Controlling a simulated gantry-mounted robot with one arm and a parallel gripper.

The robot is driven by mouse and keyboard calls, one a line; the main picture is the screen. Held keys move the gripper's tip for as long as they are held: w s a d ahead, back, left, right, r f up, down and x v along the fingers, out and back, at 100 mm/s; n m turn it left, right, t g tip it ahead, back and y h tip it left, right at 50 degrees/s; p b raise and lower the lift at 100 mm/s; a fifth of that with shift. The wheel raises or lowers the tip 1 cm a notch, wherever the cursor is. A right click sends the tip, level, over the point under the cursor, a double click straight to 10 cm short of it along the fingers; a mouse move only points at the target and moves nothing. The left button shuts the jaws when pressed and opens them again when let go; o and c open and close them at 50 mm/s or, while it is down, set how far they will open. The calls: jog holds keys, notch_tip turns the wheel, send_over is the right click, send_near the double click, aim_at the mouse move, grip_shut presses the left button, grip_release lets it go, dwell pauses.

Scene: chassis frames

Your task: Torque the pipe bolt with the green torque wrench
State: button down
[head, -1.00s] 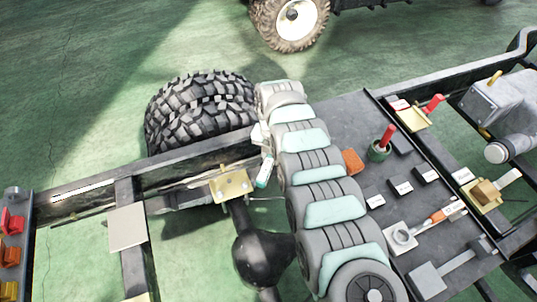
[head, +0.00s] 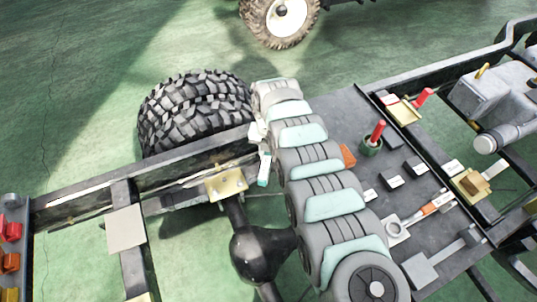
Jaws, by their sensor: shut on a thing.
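My gripper (head: 259,133) is at the far end of my arm, over the dark chassis rail beside the big tyre, and mostly hidden by the arm. It is shut on a slim pale tool with a green end, which looks like the green torque wrench (head: 263,170). The tool points down in the picture, just right of a gold bracket (head: 227,184) with small bolts on it. The pipe bolt cannot be told apart for certain, and the contact between tool and bolt is hidden.
A dark tool plate (head: 335,115) to the right carries an orange-handled wrench (head: 430,208), a red-handled tool in a green holder (head: 372,142) and small labelled blocks. A large tyre (head: 195,112) stands behind the rail. A black axle housing (head: 257,252) lies below my arm.

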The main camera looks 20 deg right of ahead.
jog(key=shift+r+p, duration=0.75)
jog(key=shift+r, duration=0.35)
jog(key=shift+w+r+p, duration=0.1)
jog(key=shift+r+p, duration=1.85)
jog(key=shift+r, duration=0.6)
jog(key=shift+f, duration=0.1)
